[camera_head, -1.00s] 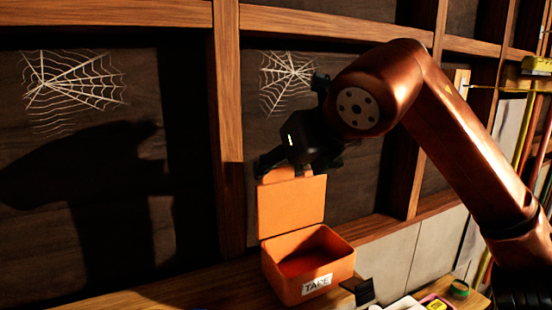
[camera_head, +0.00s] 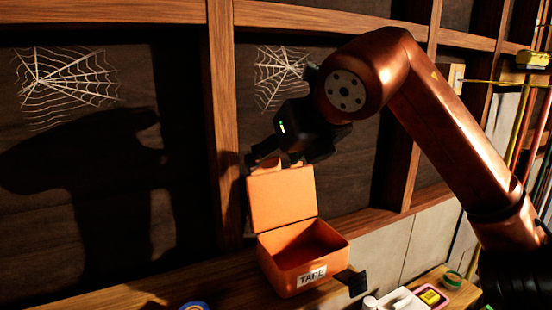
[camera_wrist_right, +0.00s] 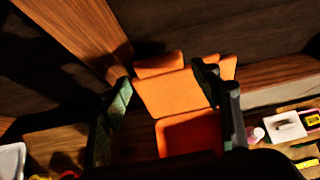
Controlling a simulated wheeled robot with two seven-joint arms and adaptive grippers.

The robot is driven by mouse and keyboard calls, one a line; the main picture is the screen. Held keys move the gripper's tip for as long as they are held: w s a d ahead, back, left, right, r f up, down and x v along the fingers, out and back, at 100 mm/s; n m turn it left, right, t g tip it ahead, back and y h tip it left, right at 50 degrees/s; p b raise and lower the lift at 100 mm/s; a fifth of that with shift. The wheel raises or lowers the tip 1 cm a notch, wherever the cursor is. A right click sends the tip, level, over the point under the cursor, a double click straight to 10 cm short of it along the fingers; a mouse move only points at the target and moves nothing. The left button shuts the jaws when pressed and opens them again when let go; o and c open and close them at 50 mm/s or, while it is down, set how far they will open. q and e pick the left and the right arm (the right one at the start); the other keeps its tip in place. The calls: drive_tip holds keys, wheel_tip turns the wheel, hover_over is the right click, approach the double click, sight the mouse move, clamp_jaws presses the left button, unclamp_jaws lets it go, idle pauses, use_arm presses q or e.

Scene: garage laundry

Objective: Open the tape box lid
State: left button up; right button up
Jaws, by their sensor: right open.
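The orange tape box (camera_head: 303,277) stands on the wooden bench with a white "TAPE" label on its front. Its lid (camera_head: 283,199) is raised and stands up at the back, leaning slightly back. The inside that shows looks empty. My right gripper (camera_head: 285,157) is just above the lid's top edge. In the right wrist view, the gripper (camera_wrist_right: 165,100) has its fingers spread to either side of the lid (camera_wrist_right: 172,92), with the box opening (camera_wrist_right: 190,135) below. Whether a finger touches the lid cannot be told. My left gripper is not in view.
A dark wall with wooden studs (camera_head: 222,120) rises close behind the box. A small black block (camera_head: 352,282) is at the box's right. A white item (camera_head: 398,301), a yellow-and-pink item (camera_head: 432,297) and a green tape roll (camera_head: 452,280) lie further right. A blue roll (camera_head: 194,306) is at front left.

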drive_tip(key=v, duration=1.2)
drive_tip(key=shift+s, duration=0.1)
